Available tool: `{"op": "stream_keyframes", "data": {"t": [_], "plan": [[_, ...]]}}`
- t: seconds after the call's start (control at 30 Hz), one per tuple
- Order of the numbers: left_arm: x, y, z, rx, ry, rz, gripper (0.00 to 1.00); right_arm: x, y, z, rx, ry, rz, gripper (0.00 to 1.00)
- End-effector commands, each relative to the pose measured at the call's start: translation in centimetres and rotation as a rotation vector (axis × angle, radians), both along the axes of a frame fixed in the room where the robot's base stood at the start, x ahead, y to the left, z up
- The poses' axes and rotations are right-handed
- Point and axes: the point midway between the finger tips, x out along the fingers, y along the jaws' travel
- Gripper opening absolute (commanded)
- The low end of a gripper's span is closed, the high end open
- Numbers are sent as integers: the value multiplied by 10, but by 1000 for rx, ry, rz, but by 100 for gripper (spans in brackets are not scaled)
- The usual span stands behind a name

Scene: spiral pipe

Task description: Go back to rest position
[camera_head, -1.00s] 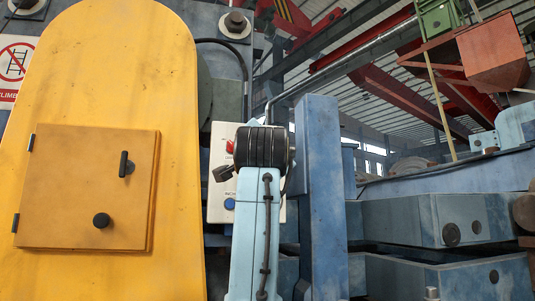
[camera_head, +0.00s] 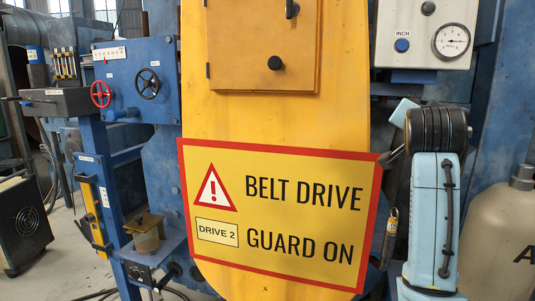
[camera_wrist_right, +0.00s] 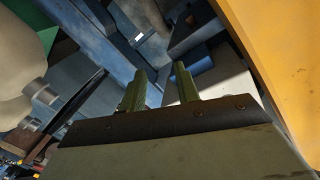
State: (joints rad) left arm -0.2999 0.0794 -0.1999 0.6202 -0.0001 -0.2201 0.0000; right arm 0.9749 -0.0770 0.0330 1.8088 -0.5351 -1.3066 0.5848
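My right gripper (camera_wrist_right: 158,84) shows in the right wrist view, its two greenish fingers apart and nothing between them. In the head view my right arm (camera_head: 433,220), light blue with a black ribbed joint, stands upright at the right. Its gripper cannot be clearly made out there. My left arm and left gripper are in neither view.
A yellow belt guard (camera_head: 225,110) with a red-edged warning sign (camera_head: 280,212) fills the middle. A control box with a gauge (camera_head: 425,33) is above my right arm. A beige cylinder (camera_head: 495,240) stands at the far right. Blue machinery (camera_head: 137,80) is at the left.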

Motion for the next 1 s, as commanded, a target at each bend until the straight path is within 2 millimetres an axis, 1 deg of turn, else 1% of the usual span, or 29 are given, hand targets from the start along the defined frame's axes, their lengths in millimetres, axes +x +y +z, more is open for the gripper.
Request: {"op": "stream_keyframes", "data": {"t": [0.03,0.07,0.1,0.17,0.2,0.27,0.3,0.37,0.4,0.47,0.5,0.57,0.6,0.67,0.7,0.77,0.8,0.9,1.0], "plan": [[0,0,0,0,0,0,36,-1,1,-40,-19,69,16,32],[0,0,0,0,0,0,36,-3,2,-60,-32,106,28,32],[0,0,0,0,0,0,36,-6,4,-87,-46,156,47,32],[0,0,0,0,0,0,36,-14,8,-126,-69,231,75,32],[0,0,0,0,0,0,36,-21,10,-152,-83,280,95,32],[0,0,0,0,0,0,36,-33,14,-190,-105,353,127,32],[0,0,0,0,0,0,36,-43,17,-215,-119,404,151,32],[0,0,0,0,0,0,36,-59,22,-250,-139,477,189,32],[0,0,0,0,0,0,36,-72,25,-273,-153,526,215,32],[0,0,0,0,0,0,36,-93,30,-305,-171,599,257,32],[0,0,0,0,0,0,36,-108,33,-326,-181,645,287,32],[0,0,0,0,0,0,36,-132,39,-355,-198,718,334,32],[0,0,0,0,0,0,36,-150,43,-373,-207,764,367,32],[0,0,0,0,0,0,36,-177,49,-398,-219,833,419,32],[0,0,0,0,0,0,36,-197,53,-414,-228,880,454,32],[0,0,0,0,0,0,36,-225,59,-433,-237,942,508,32],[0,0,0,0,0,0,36,-244,63,-445,-241,982,544,32],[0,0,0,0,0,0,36,-283,71,-464,-248,1059,619,32],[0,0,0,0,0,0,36,-317,78,-478,-251,1124,684,32]]}}
